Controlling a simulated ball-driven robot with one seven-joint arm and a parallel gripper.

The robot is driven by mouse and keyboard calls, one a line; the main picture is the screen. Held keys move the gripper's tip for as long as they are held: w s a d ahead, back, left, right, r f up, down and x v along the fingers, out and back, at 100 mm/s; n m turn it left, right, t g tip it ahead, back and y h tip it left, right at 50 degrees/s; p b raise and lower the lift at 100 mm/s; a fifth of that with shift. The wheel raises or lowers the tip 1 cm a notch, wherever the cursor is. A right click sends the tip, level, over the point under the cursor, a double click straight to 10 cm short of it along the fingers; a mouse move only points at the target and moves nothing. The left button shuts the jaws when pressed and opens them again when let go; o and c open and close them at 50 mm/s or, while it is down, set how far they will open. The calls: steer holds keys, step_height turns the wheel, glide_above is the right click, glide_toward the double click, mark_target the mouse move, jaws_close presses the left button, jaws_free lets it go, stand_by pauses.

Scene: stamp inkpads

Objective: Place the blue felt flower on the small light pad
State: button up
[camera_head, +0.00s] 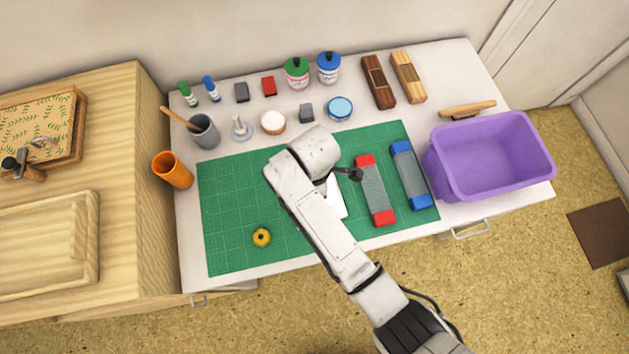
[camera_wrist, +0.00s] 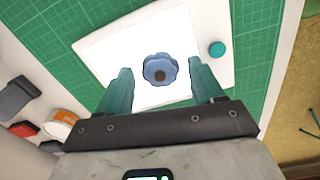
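The blue felt flower (camera_wrist: 160,69), with a brown centre, lies over the bright white surface of the small light pad (camera_wrist: 115,47) in the wrist view and looks to rest on it. In the head view my arm hides the flower and much of the light pad (camera_head: 336,198). My gripper (camera_wrist: 161,78) is open just above the pad, its two teal fingers either side of the flower with a gap to each. The fingers are hidden in the head view.
The pad lies on a green cutting mat (camera_head: 225,215). A yellow flower-like piece (camera_head: 261,237) is front left. Red (camera_head: 374,190) and blue (camera_head: 411,174) long cases lie right of the pad. A purple bin (camera_head: 490,155) stands far right, an orange cup (camera_head: 172,170) left.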

steer(key=shift+o, duration=0.3)
step_height(320, 180, up, 12)
steer(key=shift+r, duration=0.15)
stand_by(0.4)
steer(key=shift+s, duration=0.1)
steer(key=s+d+f+m, duration=0.2)
steer(key=s+d+m, duration=0.8)
steer(key=d, duration=0.4)
steer(key=s+d+f+m, duration=0.2)
steer(key=s+d+m, duration=0.7)
steer(key=d, duration=0.5)
steer(key=shift+s+d+m+t, duration=0.35)
steer(key=shift+s+m+t, duration=0.05)
steer(key=shift+m, duration=0.2)
steer(key=shift+f, duration=0.1)
